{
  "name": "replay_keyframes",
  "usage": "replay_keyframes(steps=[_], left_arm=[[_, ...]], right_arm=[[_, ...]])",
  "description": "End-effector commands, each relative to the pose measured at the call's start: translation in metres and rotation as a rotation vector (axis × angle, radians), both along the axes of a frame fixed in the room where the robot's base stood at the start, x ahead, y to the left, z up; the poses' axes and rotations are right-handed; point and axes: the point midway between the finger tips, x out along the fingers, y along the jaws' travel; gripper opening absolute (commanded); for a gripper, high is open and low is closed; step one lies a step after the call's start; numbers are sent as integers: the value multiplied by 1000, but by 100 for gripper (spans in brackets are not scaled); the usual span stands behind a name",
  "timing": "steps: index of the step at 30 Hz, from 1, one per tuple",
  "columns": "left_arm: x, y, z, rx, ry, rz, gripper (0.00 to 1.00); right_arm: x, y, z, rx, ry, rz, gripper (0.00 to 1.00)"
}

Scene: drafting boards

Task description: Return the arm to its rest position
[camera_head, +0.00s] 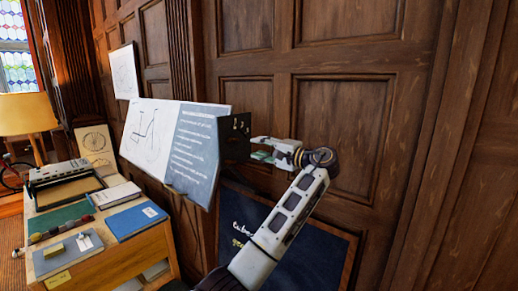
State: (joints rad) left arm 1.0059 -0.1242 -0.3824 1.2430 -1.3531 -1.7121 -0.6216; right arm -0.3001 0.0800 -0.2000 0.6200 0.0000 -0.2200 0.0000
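My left arm rises from the bottom of the view, bends at a dark wrist joint, and points left. My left gripper (262,150) is beside the dark end piece (236,138) of a tilted drafting board (196,150). I cannot tell whether it touches that piece. Its fingers are small and partly hidden, so I cannot tell whether they are open or shut. The board carries a white sheet with a line drawing (149,131) and a blue-grey panel with writing. My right gripper is not in view.
A wooden desk (150,246) at the lower left holds a typewriter-like machine (60,180), a blue book (136,220) and other books. A dark board with writing (285,245) stands low behind my arm. A panelled wall (343,110) closes the back. A lamp (26,114) stands far left.

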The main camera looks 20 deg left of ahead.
Motion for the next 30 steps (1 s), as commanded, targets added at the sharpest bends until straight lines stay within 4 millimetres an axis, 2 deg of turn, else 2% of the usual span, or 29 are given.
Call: replay_keyframes(steps=[11, 17, 23, 30], left_arm=[[0, 0, -1, -1, 0, -1, 36], [1, 3, -16, -24, 8, -14, 36], [0, 7, -53, -86, 23, -45, 36], [-4, 14, -109, -186, 45, -89, 36]], right_arm=[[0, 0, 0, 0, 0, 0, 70], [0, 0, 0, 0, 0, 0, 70], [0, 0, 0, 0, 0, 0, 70], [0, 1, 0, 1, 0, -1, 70]])
